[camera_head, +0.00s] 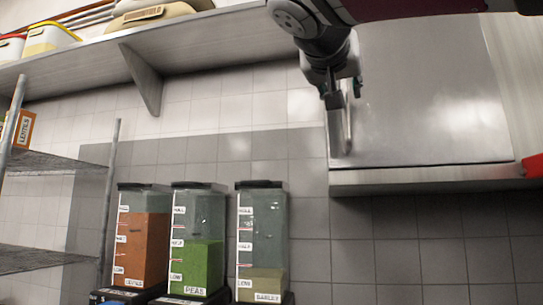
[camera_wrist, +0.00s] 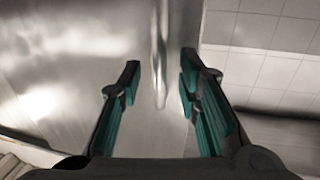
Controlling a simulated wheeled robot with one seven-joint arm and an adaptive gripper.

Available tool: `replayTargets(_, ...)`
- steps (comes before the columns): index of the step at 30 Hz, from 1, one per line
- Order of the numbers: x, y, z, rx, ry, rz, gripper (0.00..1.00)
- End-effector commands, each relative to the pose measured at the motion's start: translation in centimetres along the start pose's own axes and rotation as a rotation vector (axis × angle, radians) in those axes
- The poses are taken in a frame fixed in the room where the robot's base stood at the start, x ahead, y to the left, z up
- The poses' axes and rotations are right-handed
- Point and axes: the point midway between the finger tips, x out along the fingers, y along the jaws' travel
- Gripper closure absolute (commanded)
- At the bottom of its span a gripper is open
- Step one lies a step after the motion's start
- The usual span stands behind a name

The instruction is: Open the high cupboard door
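The high cupboard door (camera_head: 430,95) is a flat metal panel at the upper right of the head view and looks closed. Its upright bar handle (camera_head: 347,130) is near the door's left edge. My gripper (camera_head: 338,88) is at the handle's upper part and hides some of it. In the wrist view, my gripper (camera_wrist: 160,65) has its two teal-padded fingers spread apart. The handle (camera_wrist: 160,35) lies between the fingers' lines, with gaps on both sides. The door (camera_wrist: 60,75) fills the left of this view. Whether the fingertips reach past the handle is hard to tell.
A metal shelf (camera_head: 190,45) with containers runs left of the cupboard. Three dispensers, orange (camera_head: 145,245), green (camera_head: 200,265) and pale (camera_head: 262,280), stand below. A rack (camera_head: 50,163) is at far left. A red object (camera_head: 533,166) sits at the right edge. Tiled wall (camera_head: 400,235) lies below the cupboard.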

Motion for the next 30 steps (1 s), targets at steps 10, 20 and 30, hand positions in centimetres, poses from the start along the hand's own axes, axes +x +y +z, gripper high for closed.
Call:
replayTargets(10,2.3,0.0,0.0,0.001,0.0,0.0,0.69)
replayTargets(20,2.3,0.0,0.0,0.001,0.0,0.0,0.96)
replayTargets(30,2.3,0.3,0.0,0.001,0.0,0.001,1.0)
